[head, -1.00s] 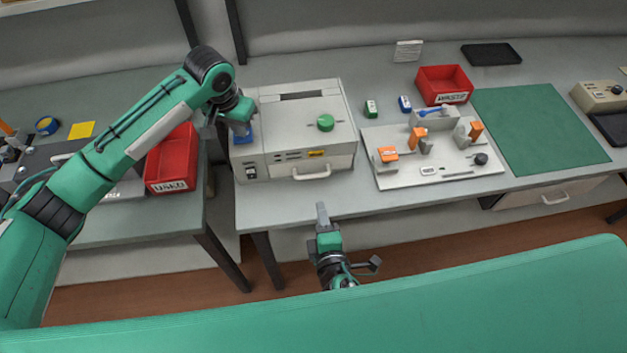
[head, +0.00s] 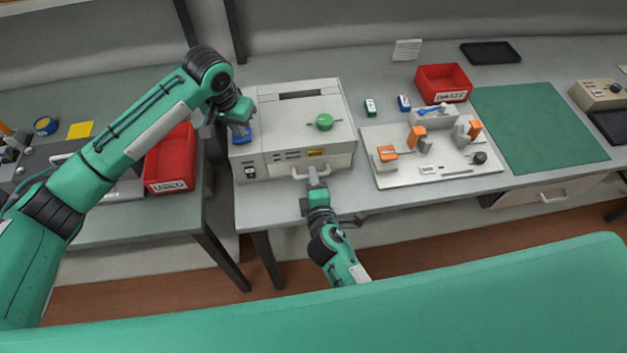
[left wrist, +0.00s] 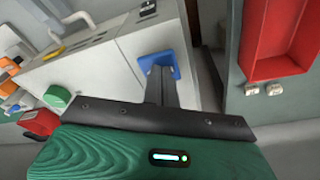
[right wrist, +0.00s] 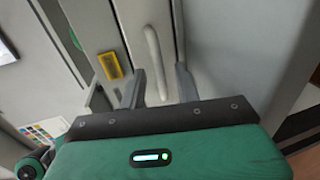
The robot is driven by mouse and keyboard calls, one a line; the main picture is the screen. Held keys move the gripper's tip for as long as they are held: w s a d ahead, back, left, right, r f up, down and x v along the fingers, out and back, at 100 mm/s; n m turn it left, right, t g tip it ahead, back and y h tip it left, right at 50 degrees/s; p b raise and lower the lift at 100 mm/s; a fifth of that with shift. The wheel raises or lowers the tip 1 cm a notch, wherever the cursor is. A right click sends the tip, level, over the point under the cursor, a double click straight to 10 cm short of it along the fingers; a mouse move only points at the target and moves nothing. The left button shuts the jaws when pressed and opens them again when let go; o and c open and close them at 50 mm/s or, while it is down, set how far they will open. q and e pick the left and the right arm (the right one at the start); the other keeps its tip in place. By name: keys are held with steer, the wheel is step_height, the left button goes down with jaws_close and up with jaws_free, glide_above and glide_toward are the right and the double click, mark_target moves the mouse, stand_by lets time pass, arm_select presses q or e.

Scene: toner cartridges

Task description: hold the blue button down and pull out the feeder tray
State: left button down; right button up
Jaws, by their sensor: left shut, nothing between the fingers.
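The pale grey printer-like unit (head: 290,110) stands on the table. Its feeder tray front (head: 340,162) carries a white bar handle (head: 296,176) and looks closed. My right gripper (head: 313,172) is open at the tray handle. In the right wrist view, the handle (right wrist: 155,55) appears between the open fingers (right wrist: 160,88).
A red bin (head: 170,165) stands left of the unit on another table. A white fixture board (head: 440,170) with orange clamps lies to the right, with a red waste bin (head: 443,82) behind and a green mat (head: 540,125) beyond. The table's front edge is below the tray.

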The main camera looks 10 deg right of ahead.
jaws_close()
steer(key=shift+f+v, duration=0.2)
steer(key=shift+v, duration=0.7)
steer(key=shift+f+v, duration=0.15)
steer(key=shift+v, duration=0.7)
jaws_free()
arm_select(q)
steer(key=shift+f, duration=0.1)
arm_select(e)
steer(key=shift+s, duration=0.1)
steer(key=v, duration=1.2)
steer(key=shift+r, duration=0.1)
